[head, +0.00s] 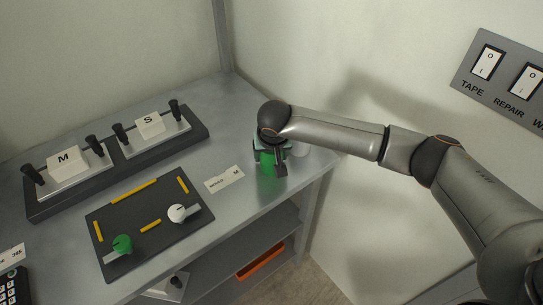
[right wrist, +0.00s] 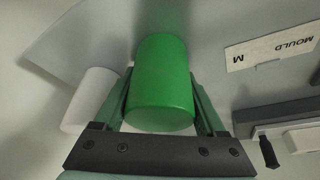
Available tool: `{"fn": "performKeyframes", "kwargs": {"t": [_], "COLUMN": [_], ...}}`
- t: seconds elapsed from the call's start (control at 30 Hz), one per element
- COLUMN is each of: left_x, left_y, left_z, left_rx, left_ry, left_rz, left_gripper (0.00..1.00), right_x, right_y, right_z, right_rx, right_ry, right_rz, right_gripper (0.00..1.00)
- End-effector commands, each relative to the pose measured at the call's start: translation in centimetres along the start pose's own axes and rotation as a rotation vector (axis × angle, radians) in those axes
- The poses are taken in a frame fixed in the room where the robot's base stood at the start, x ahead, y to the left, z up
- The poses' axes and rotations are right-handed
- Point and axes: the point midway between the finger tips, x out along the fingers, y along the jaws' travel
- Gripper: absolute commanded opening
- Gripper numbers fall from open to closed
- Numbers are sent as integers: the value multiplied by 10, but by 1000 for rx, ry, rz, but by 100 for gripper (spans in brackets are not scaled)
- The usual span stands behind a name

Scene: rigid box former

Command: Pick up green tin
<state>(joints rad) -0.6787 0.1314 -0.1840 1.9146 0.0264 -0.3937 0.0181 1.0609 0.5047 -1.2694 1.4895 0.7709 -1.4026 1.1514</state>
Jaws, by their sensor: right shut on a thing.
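The green tin (head: 269,167) stands at the right part of the metal bench, partly hidden by my right gripper in the head view. In the right wrist view the green tin (right wrist: 164,82) fills the space between the two fingers. My right gripper (head: 270,155) is shut on the green tin, with one finger on each side of it; it also shows in the right wrist view (right wrist: 160,112). I cannot tell whether the tin is lifted off the bench. My left gripper is not in view.
A white cylinder (right wrist: 88,99) stands close beside the tin. A "MOULD M" label (head: 225,179) lies nearby. A dark panel (head: 150,245) with green and white knobs and a rack (head: 118,170) with M and S blocks occupy the left. A switch panel (head: 505,85) is on the right wall.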

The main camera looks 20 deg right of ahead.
Motion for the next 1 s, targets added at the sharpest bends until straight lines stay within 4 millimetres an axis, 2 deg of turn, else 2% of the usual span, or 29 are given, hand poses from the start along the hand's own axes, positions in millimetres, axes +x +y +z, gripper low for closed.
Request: {"fn": "performKeyframes", "kwargs": {"t": [0.07, 0.5, 0.83, 1.0], "left_x": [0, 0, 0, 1], "left_y": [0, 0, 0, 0], "left_z": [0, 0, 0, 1], "left_rx": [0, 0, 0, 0], "left_ry": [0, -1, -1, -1], "left_rz": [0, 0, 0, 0], "left_gripper": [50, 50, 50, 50], "right_x": [0, 0, -3, -15], "right_y": [0, 0, 0, 0], "right_z": [0, 0, -2, -7], "right_rx": [0, 0, 1, 2], "right_ry": [0, 0, 2, 4], "right_rz": [0, 0, -2, -3], "right_gripper": [49, 0, 0, 0]}}
